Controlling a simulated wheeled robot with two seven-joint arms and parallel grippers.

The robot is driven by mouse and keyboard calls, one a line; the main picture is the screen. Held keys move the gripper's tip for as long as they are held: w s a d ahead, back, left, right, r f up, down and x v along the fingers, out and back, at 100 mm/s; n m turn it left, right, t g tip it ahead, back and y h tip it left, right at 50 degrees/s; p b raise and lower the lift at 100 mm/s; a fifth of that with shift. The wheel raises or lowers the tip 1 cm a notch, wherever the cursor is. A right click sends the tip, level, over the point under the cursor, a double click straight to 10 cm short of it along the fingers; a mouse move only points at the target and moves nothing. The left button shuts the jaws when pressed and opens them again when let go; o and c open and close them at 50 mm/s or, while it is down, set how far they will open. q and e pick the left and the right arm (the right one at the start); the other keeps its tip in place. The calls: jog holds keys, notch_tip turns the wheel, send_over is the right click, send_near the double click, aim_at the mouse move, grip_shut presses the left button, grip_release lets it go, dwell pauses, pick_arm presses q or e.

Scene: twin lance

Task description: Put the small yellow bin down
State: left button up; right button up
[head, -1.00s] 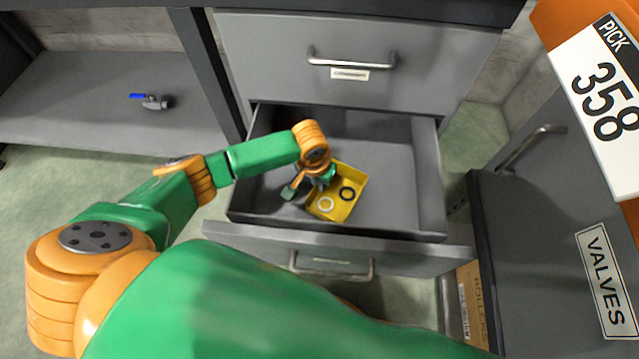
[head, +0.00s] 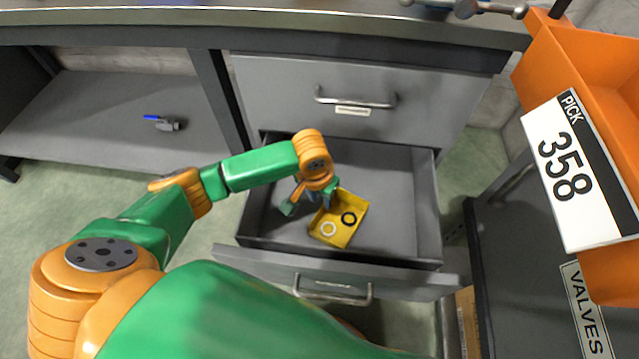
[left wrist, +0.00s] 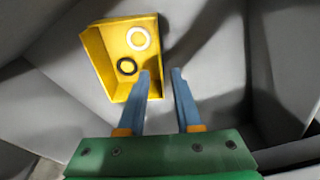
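The small yellow bin (head: 347,231) is an open tray inside the pulled-out grey drawer (head: 388,215). It holds a white ring (head: 329,229) and a black ring (head: 348,218). The bin also shows at upper left in the left wrist view (left wrist: 99,50). My left gripper (head: 314,197) reaches into the drawer at the bin's edge. In the left wrist view its two blue fingers (left wrist: 160,74) are apart. The left finger's tip overlaps the bin's near-right edge; I cannot tell whether it touches. My right gripper is out of view.
A closed drawer (head: 340,75) is above the open one. An orange bin (head: 560,75) marked 358 stands at the right, above a grey cabinet (head: 500,250). A blue-handled valve (head: 165,122) lies on the left shelf. The drawer floor right of the yellow bin is clear.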

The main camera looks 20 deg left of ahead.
pick_arm(q)
jog(key=r, duration=0.2)
jog(key=r+p, duration=0.1)
jog(key=r, duration=0.1)
jog(key=shift+s, duration=0.25)
jog(key=shift+s+r, duration=0.1)
jog(key=shift+r, duration=0.15)
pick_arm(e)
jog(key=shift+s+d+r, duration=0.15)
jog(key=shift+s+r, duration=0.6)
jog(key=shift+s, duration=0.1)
